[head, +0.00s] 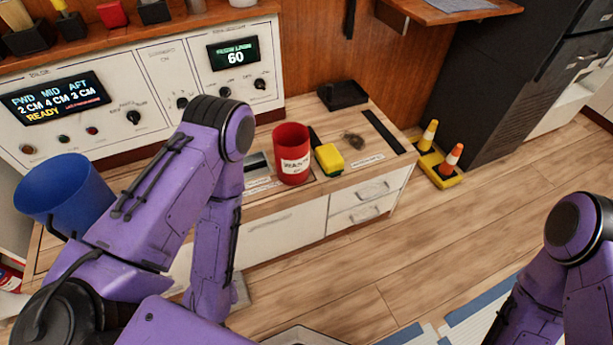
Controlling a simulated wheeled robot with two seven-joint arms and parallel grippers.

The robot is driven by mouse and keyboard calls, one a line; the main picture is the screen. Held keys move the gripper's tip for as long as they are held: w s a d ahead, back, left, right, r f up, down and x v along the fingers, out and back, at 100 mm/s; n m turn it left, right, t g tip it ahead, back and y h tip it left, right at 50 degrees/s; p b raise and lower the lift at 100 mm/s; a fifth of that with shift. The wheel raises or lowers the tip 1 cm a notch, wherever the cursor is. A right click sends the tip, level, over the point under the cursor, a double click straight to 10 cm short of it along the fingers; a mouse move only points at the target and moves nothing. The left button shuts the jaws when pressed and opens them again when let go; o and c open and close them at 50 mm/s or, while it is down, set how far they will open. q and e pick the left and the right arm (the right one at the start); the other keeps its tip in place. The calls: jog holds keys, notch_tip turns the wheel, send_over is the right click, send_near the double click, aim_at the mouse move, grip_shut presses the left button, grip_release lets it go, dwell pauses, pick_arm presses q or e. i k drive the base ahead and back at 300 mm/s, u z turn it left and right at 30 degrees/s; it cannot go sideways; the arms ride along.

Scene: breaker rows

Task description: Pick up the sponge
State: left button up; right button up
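A yellow block that looks like the sponge (330,158) sits on the wooden counter (290,200), just right of a red bin (291,153) with a white label. A dark smudge (352,140) lies on the counter to the right of the sponge. My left arm is folded at the left, with its forearm pointing down in front of the cabinet. My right arm shows only in part at the lower right. Neither gripper can be made out, and neither arm is at the sponge.
A control panel with displays (235,55) stands behind the counter. A black tray (342,95) sits at the counter's back. A blue bucket (65,190) is at the left. The wooden floor in front is largely clear.

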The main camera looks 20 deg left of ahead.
aim_at(328, 158)
jog(key=u, duration=0.45)
jog(key=k, duration=0.95)
jog(key=z, duration=0.4)
jog(key=i, duration=0.65)
jog(key=z, duration=0.45)
jog(key=i, duration=0.75)
jog(key=u, duration=0.85)
jog(key=i, duration=0.4)
jog(key=u, duration=0.15)
jog(key=k, duration=1.3)
jog(key=u, duration=0.35)
